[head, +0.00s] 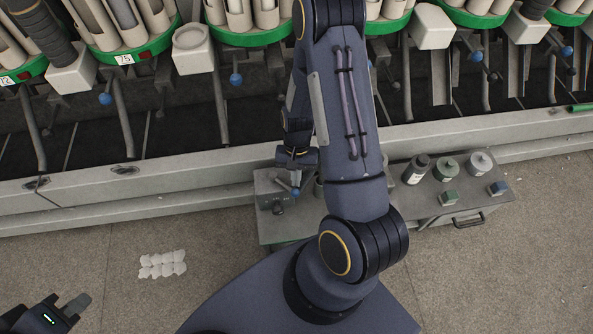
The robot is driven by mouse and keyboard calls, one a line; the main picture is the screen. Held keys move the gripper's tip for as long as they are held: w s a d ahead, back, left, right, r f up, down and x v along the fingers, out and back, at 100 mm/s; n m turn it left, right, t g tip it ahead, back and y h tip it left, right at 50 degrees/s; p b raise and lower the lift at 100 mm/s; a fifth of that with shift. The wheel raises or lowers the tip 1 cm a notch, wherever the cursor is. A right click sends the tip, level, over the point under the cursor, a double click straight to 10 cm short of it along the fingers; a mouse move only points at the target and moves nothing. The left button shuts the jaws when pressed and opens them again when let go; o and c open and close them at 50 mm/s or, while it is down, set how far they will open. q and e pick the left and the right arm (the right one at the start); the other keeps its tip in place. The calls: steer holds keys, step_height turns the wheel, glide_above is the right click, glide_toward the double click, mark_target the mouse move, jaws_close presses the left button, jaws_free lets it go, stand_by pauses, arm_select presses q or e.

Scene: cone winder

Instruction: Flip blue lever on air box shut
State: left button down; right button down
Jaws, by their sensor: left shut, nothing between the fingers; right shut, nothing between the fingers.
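The air box (267,188) is a grey box on the left end of a low grey cabinet, with a dark round knob (278,208) on its near side. The blue lever (295,191) shows as a small blue tip at the box's right side; how far it is turned is hard to tell. My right gripper (297,166) is shut and empty, just above the blue tip and very close to it. I cannot tell whether they touch. My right arm hides part of the cabinet. My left gripper (76,306) is shut and empty over the floor at bottom left.
The cabinet's right part (480,202) carries a dark bottle (416,169), round containers (446,168) and small blocks (448,198). The winder, with green-rimmed cone holders (133,45) and blue-knobbed levers, runs behind a grey rail. White pieces (162,264) lie on open floor.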

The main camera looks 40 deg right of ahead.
steer(key=shift+s+a+m+t+y, duration=0.15)
steer(key=shift+s+a+m, duration=0.1)
steer(key=shift+m, duration=0.35)
steer(key=shift+s+a+m+t+y, duration=0.15)
steer(key=shift+a+m, duration=0.1)
steer(key=shift+m, duration=0.35)
steer(key=shift+s+a+m+t, duration=0.25)
steer(key=shift+a+m, duration=0.35)
steer(key=shift+m, duration=0.5)
steer(key=a+m+t, duration=0.1)
steer(key=a+m, duration=0.1)
steer(key=m, duration=0.1)
steer(key=shift+a+y, duration=0.3)
steer(key=shift+a, duration=0.2)
